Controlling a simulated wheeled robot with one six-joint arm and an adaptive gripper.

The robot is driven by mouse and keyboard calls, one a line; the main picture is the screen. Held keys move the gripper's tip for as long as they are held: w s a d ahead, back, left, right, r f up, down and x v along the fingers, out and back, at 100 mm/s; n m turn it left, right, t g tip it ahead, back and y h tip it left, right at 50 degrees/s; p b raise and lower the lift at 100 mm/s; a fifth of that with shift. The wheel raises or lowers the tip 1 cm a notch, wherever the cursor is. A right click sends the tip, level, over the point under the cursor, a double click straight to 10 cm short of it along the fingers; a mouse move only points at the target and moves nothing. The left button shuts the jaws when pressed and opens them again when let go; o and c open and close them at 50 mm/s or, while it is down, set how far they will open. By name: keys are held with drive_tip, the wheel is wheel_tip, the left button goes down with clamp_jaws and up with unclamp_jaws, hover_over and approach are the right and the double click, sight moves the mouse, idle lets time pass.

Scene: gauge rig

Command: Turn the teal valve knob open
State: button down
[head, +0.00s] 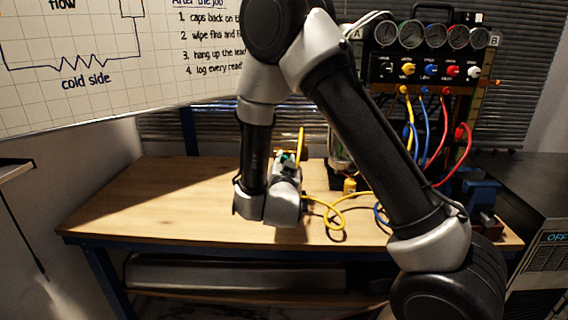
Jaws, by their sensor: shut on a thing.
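A small patch of teal, the valve knob (291,155), shows at my arm's end above the middle of the wooden bench. My gripper (286,160) is at it, pointing away from the camera, and is shut on the knob. My wrist hides most of the gripper and the knob, so the fingertips and the knob's turn angle cannot be made out. A thin upright yellow part (302,140) stands just right of the gripper.
A gauge panel (430,68) with several dials and coloured hoses stands at the back right. A yellow hose (327,211) loops on the bench (150,200) right of my wrist. A blue vise-like block (482,194) sits at the right. The bench's left side is clear.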

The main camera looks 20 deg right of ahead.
drive_tip(key=n, duration=1.3)
drive_tip(key=shift+n, duration=0.4)
drive_tip(key=c, duration=1.2)
unclamp_jaws()
drive_tip(key=shift+s, duration=0.15)
drive_tip(key=v, duration=1.1)
drive_tip(key=shift+s, duration=0.35)
drive_tip(key=shift+a, duration=0.1)
